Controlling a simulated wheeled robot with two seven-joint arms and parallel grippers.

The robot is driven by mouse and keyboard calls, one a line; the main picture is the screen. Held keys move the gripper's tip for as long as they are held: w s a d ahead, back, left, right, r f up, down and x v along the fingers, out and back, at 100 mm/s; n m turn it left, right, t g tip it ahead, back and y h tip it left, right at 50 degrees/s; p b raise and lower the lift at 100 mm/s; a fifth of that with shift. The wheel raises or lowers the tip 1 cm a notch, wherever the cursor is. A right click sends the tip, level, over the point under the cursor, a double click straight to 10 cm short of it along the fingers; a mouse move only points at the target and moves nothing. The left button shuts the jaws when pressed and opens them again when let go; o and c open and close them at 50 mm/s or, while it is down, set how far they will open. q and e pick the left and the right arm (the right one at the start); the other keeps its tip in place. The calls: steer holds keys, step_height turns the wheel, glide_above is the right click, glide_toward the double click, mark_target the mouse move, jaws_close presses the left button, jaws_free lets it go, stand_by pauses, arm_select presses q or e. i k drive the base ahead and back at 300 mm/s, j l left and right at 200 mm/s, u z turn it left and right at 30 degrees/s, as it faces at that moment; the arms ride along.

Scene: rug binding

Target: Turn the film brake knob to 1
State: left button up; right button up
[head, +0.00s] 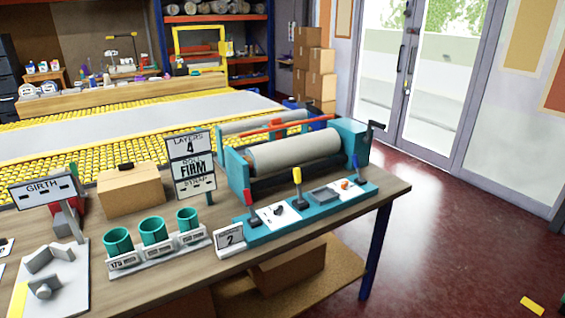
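A wrapping machine with a film roll (295,152) stands at the right end of the workbench. A teal control strip (262,232) lies along its front. On the strip are a dark knob (277,210) on a white plate and an orange-red knob (346,184) on another white plate. The plate markings are too small to read, so I cannot tell which is the film brake knob or its setting. A white stand showing "2" (230,239) is at the strip's left end. Neither of my grippers is in view.
Open red floor (450,235) lies right.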

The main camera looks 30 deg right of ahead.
mark_target(345, 184)
steer(key=z, duration=1.45)
steer(key=i+l+u, duration=0.35)
steer(key=i, duration=0.2)
